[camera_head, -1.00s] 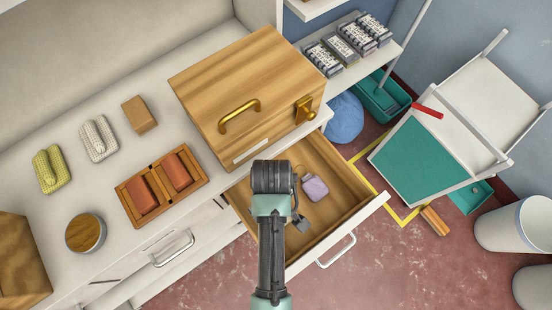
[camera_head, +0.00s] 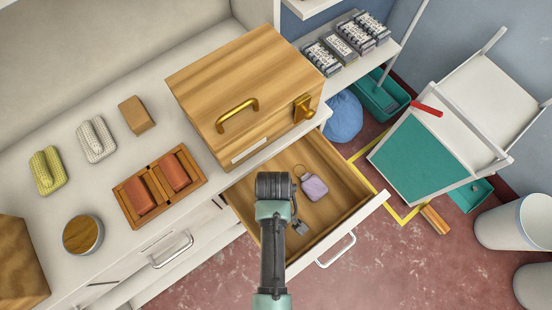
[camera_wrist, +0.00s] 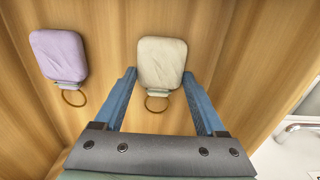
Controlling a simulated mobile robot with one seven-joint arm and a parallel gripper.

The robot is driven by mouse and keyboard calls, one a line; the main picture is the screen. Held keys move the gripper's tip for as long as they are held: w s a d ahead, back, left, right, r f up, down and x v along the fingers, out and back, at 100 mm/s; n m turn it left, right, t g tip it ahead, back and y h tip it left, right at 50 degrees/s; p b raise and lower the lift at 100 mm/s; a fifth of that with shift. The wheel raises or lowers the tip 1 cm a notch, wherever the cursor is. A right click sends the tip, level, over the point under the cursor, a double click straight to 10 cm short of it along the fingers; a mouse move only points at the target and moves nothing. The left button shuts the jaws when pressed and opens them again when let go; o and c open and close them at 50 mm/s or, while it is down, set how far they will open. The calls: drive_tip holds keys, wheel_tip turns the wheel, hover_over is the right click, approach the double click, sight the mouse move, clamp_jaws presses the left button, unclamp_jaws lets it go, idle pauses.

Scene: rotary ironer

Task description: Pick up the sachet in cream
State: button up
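The cream sachet (camera_wrist: 162,62) lies on the wooden floor of the open drawer (camera_head: 347,217), with a ring at its near end. In the wrist view it sits between and just ahead of the two blue fingers of my gripper (camera_wrist: 160,85). The fingers are spread apart, one on each side of its near end, and hold nothing. Whether they are level with it I cannot tell. A lilac sachet (camera_wrist: 60,56) with its own ring lies to the left; it also shows in the head view (camera_head: 314,187). In the head view my arm hides the cream sachet and the fingertips.
A wooden box (camera_head: 205,90) with a brass handle stands on the counter behind the drawer. A brick tray (camera_head: 126,195) lies on the counter to the left. A folding chair (camera_head: 425,150) stands to the right.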

drive_tip(key=c, duration=0.8)
